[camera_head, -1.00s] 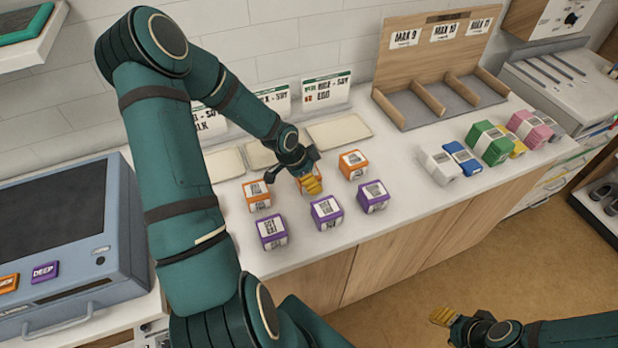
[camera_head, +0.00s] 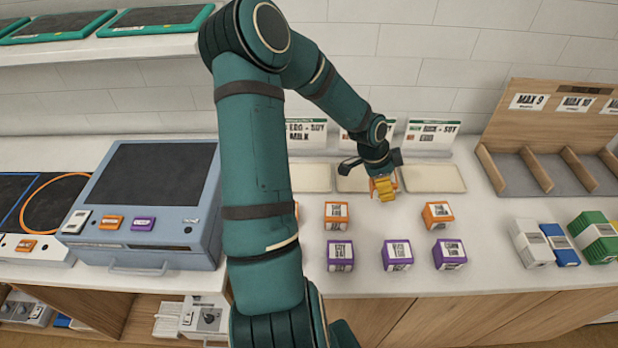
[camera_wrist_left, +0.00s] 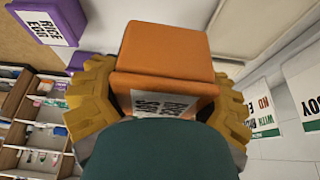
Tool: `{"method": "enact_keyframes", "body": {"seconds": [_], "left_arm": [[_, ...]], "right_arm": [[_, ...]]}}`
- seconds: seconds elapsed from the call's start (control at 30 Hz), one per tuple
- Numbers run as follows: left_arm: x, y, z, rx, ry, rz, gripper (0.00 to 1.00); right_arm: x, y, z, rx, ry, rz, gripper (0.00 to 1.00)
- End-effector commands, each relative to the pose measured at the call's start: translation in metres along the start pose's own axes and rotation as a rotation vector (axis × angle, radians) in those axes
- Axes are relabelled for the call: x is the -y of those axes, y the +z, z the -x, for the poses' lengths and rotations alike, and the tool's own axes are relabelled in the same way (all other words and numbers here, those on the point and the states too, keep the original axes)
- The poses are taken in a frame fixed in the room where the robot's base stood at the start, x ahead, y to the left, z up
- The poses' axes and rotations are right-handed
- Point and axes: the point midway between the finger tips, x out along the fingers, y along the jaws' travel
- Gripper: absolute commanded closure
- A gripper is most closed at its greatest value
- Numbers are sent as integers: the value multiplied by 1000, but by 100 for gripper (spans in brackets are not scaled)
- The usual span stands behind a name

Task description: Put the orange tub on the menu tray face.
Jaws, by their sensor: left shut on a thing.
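My left gripper (camera_head: 384,190) is shut on an orange tub (camera_head: 373,183), which is mostly hidden by the yellow fingers in the head view. In the left wrist view the orange tub (camera_wrist_left: 168,50), with a white printed label, sits between the yellow fingers (camera_wrist_left: 160,105). It appears held above the counter, just in front of the beige pads. Three beige pads, the likely menu tray faces, lie before the menu cards: left (camera_head: 310,178), middle (camera_head: 352,181) and right (camera_head: 433,178). Which one the task means I cannot tell. My right gripper is out of view.
Orange tubs (camera_head: 336,215) (camera_head: 438,215) stand either side of the gripper, with purple tubs (camera_head: 341,256) (camera_head: 397,255) (camera_head: 450,254) in front. Upright menu cards (camera_head: 431,135) stand behind the pads. A wooden divider rack (camera_head: 540,165) is right; a blue-grey machine (camera_head: 150,205) is left.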

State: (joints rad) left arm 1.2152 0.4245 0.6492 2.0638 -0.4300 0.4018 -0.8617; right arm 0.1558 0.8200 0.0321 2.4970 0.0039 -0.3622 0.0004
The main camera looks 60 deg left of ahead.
Motion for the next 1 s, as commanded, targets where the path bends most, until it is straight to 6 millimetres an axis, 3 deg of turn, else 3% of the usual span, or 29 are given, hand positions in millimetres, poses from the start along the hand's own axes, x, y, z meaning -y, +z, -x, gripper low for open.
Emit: {"method": "enact_keyframes", "body": {"seconds": [0.2,0.5,0.63,0.77,0.87,1.0], "left_arm": [[62,81,28,12,-14,35,74],[112,195,82,26,-17,43,74],[119,227,99,30,-16,41,74],[122,244,109,32,-14,37,74],[122,252,104,31,-12,37,74],[122,262,80,30,-10,37,74]], "right_arm": [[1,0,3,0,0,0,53],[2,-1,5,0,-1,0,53],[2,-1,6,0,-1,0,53],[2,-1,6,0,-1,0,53],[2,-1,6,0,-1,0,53],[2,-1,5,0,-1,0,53]]}}
